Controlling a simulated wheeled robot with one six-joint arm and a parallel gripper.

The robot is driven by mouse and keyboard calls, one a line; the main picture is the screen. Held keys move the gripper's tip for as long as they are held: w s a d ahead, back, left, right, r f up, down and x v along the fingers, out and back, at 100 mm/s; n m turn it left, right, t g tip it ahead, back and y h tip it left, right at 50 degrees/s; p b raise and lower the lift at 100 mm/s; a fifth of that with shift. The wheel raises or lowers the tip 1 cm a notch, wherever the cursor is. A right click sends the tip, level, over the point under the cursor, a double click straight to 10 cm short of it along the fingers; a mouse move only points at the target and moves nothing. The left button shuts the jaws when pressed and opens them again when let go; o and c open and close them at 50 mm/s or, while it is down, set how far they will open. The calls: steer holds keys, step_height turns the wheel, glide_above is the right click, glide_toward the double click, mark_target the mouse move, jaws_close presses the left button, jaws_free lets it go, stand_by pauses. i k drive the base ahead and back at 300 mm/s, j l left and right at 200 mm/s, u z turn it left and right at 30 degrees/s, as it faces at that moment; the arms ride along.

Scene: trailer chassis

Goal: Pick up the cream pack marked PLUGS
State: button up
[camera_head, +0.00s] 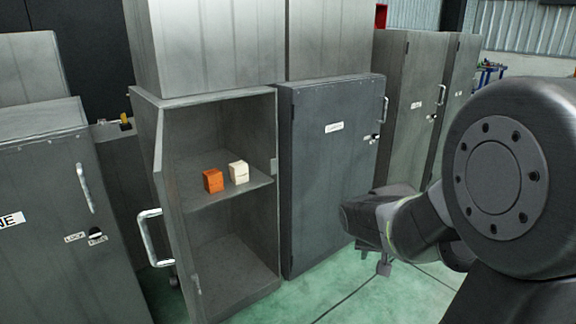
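A small cream pack (238,172) stands on the middle shelf of an open grey cabinet (232,255). Any marking on it is too small to read. An orange pack (213,181) stands just left of it on the same shelf, nearer the shelf's front. My gripper (384,264) is low at the right of the view, in front of the cabinets and well apart from the packs. My arm partly hides it, and its fingers are too small to tell whether they are open or shut.
The open cabinet door with a handle (154,238) swings out at the left. A closed cabinet door (331,150) stands right of the opening. Other grey cabinets stand at the left (45,190) and back right (412,80). Green floor (335,300) is clear in front.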

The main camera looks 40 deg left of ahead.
mark_target(239, 170)
steer(key=i+u, duration=0.65)
steer(key=i, duration=0.25)
steer(key=i+l+u, duration=0.2)
steer(key=i+u, duration=0.15)
steer(key=i+j+u, duration=0.2)
steer(key=i+j, duration=0.25)
steer(key=i+j+u, duration=0.2)
steer(key=i+j, duration=0.2)
steer(key=i+j+u, duration=0.25)
steer(key=i, duration=0.25)
